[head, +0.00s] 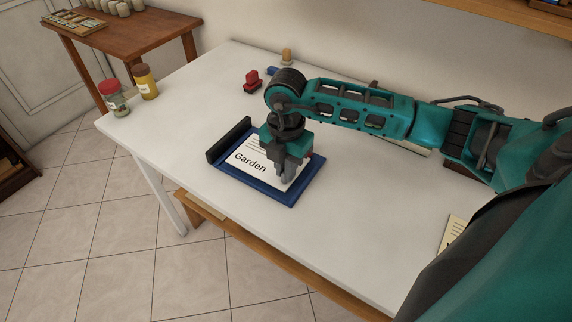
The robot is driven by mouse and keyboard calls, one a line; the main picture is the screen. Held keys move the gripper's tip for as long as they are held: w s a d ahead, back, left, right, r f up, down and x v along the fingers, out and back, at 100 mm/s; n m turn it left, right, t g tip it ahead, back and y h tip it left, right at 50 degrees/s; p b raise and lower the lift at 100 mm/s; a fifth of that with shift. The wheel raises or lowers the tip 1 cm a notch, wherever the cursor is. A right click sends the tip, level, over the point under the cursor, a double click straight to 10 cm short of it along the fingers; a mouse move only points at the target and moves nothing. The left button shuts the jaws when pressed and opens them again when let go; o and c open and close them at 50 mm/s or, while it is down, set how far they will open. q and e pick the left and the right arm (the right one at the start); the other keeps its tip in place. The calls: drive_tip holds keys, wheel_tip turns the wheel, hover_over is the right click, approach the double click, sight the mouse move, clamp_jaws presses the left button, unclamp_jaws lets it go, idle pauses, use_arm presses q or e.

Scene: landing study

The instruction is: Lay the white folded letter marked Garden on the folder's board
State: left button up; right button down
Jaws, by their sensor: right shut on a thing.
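The white letter marked Garden (248,162) lies over the board of the blue folder (268,194) on the white table. Its printed name faces up. My right gripper (288,178) points down at the letter's right side and is shut on it. The gripper hides part of the letter's right edge. I cannot tell whether the letter rests fully on the board or is held slightly above it. A black raised bar (228,139) stands along the folder's left side. My left gripper is not in view.
A red-lidded jar (114,100) and a yellow jar (146,82) stand at the table's left corner. A red stamp (253,80) and a small blue thing (272,71) lie behind the folder. Another paper (453,232) lies at right. The table's front middle is clear.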

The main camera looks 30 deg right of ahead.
drive_tip(key=shift+f, duration=0.2)
drive_tip(key=shift+f+b, duration=0.4)
drive_tip(key=shift+f, duration=0.05)
drive_tip(key=c, duration=1.1)
unclamp_jaws()
drive_tip(key=shift+o, duration=0.2)
